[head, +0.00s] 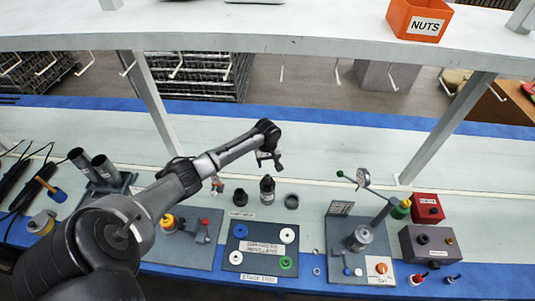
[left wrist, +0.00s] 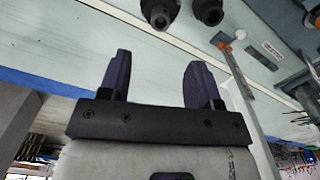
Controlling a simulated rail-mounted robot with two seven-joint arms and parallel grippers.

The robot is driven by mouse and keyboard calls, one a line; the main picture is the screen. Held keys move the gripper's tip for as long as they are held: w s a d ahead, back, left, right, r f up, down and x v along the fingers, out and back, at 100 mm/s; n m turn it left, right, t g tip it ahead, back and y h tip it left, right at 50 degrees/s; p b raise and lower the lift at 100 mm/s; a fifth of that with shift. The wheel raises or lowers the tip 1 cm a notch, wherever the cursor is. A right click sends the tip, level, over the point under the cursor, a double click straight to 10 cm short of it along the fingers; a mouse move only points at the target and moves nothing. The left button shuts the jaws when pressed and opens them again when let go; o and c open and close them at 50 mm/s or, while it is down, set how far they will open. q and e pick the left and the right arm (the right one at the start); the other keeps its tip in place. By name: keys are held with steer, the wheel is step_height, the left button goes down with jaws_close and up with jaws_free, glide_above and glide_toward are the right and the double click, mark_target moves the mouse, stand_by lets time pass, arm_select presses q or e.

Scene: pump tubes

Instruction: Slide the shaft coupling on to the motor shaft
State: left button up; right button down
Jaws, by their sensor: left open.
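My left gripper (head: 268,163) is open and empty, above the back of the bench; its two dark fingers (left wrist: 158,78) stand apart in the left wrist view. Just below it in the head view stands a black, labelled upright cylinder (head: 267,187), which may be the motor. A short black cylindrical part (head: 240,197) stands to its left and a dark ring-like part (head: 291,201) to its right. I cannot tell which part is the shaft coupling. Two black round parts with central holes show beyond the fingers in the left wrist view, one left (left wrist: 160,12) and one right (left wrist: 208,11). My right gripper is out of view.
A board (head: 232,267) with blue, white and green rings lies in front. Dark tubes (head: 104,167) stand left. A shelf (head: 250,35) spans above.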

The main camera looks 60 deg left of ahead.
arm_select(q)
steer(key=shift+r, duration=1.75)
